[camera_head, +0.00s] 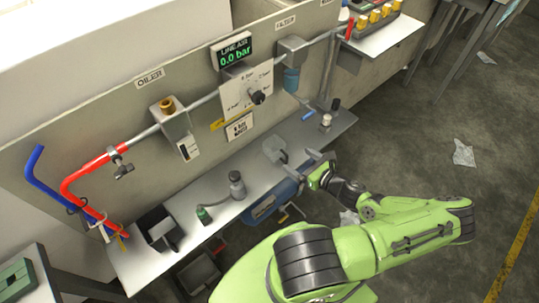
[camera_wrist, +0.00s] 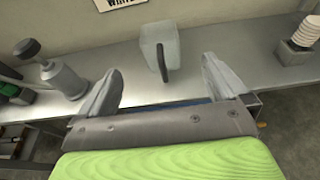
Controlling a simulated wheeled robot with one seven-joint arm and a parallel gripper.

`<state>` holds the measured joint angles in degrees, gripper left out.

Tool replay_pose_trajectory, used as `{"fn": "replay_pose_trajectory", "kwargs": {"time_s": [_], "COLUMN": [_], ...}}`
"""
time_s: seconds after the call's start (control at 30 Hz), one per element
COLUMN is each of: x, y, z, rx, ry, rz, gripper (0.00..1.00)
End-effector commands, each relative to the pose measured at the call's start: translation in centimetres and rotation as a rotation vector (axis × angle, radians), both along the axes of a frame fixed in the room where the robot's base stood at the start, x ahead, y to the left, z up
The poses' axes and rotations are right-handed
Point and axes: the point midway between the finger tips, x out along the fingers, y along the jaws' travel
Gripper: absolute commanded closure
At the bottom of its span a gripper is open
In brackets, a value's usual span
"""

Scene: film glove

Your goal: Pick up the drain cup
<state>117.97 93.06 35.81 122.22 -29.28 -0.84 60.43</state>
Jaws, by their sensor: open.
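The drain cup appears to be the pale grey, translucent cup (camera_wrist: 174,40) with a dark handle, standing on the metal shelf near the back panel. It also shows in the head view (camera_head: 273,148), partly beside my gripper. My gripper (camera_wrist: 160,88) is open and empty, with one finger to each side of the cup's line and the cup ahead of the fingertips. The handle points toward the gripper. In the head view my gripper (camera_head: 309,165) is at the shelf's front edge, right of the cup. No contact with the cup shows.
A grey bottle (camera_wrist: 63,78) with a dark top stands left of the cup, beside a small green-based item (camera_head: 203,214). A white ribbed piece (camera_wrist: 306,33) stands to the right. A dark open box (camera_head: 158,227) is at the shelf's left end. The upright panel (camera_head: 200,75) bounds the back.

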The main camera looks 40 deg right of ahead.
Motion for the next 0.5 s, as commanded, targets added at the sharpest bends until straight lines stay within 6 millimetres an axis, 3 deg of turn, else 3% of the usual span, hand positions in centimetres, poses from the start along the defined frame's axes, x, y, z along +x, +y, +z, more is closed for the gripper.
{"fn": "replay_pose_trajectory", "kwargs": {"time_s": [0.13,0.37,0.5], "x": [3.6,6.6,9.3], "y": [0.3,0.3,0.4], "z": [-1.4,-2.3,-3.1], "rx": [0.001,-0.001,-0.001], "ry": [-0.003,0.0,-0.001], "rz": [0.005,0.004,0.007], "gripper": [0.0,0.0,0.0]}}
